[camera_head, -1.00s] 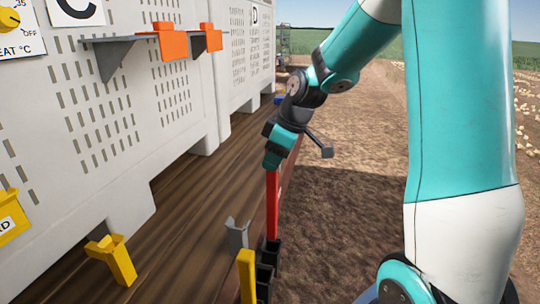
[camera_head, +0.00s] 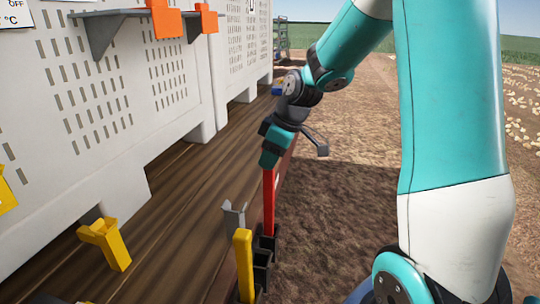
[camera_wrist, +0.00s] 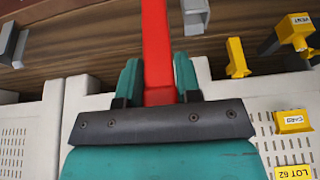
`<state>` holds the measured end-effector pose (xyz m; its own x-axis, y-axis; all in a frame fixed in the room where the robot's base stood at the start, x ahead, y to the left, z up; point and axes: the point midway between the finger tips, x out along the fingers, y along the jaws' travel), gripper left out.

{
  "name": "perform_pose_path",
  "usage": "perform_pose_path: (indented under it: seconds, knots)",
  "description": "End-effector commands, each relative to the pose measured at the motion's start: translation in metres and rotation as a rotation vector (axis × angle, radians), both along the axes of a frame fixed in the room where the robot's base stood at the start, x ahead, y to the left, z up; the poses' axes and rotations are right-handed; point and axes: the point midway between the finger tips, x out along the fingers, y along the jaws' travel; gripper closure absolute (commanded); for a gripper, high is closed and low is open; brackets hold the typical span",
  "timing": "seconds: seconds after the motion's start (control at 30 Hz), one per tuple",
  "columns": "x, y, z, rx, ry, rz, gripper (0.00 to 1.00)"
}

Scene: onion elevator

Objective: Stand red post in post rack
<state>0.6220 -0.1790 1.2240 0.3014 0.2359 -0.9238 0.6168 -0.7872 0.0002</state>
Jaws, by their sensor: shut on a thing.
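My gripper (camera_head: 270,160) is shut on the upper part of the red post (camera_head: 269,203). In the wrist view the red post (camera_wrist: 157,45) sits between my two green fingers (camera_wrist: 158,80). The post hangs about upright, with its lower end at the black post rack (camera_head: 262,274). I cannot tell how deep that end is in a socket. A yellow post (camera_head: 244,264) stands at the near end of the rack.
A grey bracket (camera_head: 234,217) stands just left of the red post. Wooden deck (camera_head: 165,235) lies between the rack and the pale perforated bins (camera_head: 85,140). A yellow bracket (camera_head: 105,243) is at the left. Bare soil (camera_head: 335,215) lies to the right.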

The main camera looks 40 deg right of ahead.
Motion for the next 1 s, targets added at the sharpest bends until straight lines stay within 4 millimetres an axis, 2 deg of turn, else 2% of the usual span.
perform_pose_path:
  seconds: [1.0]
  knots:
    - [0.000,0.000,-0.056,0.000,-0.001,0.001,1.00]
